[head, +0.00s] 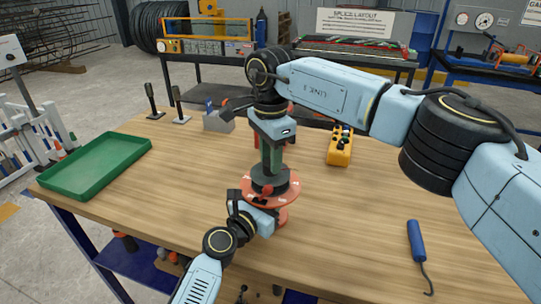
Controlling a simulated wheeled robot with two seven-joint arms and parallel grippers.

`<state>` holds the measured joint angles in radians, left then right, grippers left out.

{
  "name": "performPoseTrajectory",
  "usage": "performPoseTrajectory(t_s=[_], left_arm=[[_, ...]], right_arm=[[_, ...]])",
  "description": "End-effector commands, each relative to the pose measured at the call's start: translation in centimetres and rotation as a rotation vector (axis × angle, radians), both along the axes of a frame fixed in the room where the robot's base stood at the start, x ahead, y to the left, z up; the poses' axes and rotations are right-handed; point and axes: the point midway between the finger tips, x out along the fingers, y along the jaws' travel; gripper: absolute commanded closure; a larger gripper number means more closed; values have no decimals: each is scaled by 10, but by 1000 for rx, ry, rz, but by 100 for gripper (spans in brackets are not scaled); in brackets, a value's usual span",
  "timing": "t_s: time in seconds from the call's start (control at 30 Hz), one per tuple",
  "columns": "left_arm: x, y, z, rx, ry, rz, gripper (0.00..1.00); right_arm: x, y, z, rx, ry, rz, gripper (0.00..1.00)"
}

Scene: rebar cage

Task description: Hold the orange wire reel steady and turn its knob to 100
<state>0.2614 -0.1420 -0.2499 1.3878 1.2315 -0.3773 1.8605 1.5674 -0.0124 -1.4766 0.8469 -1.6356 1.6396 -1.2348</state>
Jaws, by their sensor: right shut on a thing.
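The orange wire reel (289,188) stands upright on the wooden bench, with marks on its round top face and its lower body partly hidden. Its dark knob (268,182) is on top in the middle. My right gripper (271,163) points straight down from above and is shut on the knob. My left gripper (249,207) comes in from the front left and is at the reel's near left side. Its fingertips are partly hidden, so I cannot tell whether they grip the reel. The number set on the dial is too small to read.
A green tray (96,163) lies at the bench's left. A grey holder (218,122) and two dark upright tools (152,101) stand at the back left. A yellow box (340,147) is behind right, and a blue-handled hook (416,243) lies front right. Bench between them is clear.

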Motion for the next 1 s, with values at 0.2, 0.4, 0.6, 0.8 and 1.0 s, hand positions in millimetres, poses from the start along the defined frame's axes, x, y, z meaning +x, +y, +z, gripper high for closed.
performPoseTrajectory(t_s=[0.2, 0.4, 0.6, 0.8, 1.0], left_arm=[[0, 1, -2, 1, 3, 1, 100], [0, 1, -2, 1, 3, 1, 100], [0, 1, -2, 2, 2, 1, 100], [0, 1, -2, 2, 2, 1, 100], [0, 0, -2, 2, 2, 1, 100]], right_arm=[[0, 0, 1, 1, -2, -204, 91], [0, 0, 1, 1, -2, -394, 91], [0, 0, 1, 1, -2, -584, 91], [0, 0, 1, 0, -1, -774, 91], [0, 0, 1, 0, -2, -964, 91]])
